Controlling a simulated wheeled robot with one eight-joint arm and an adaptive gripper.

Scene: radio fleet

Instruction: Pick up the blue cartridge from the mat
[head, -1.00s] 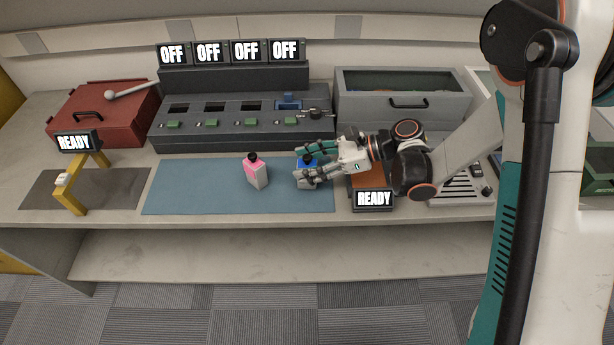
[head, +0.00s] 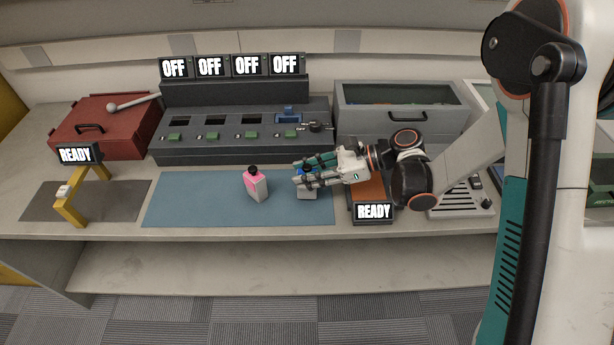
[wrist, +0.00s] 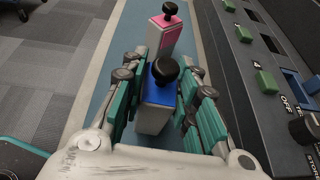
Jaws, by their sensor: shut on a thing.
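The blue cartridge (wrist: 158,92) has a grey-white body, a blue top and a black knob. It stands upright between the teal fingers of my gripper (wrist: 155,108) in the wrist view. In the head view my gripper (head: 308,178) is shut on the cartridge near the right end of the blue mat (head: 200,205). The cartridge (head: 306,194) is partly hidden by the fingers there. I cannot tell whether its base is clear of the mat.
A pink-topped cartridge (head: 256,184) stands on the mat to the left; it is just beyond my gripper in the wrist view (wrist: 166,32). The dark charging rack (head: 240,140) with several OFF displays stands behind. A READY display (head: 373,212) is right of the mat.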

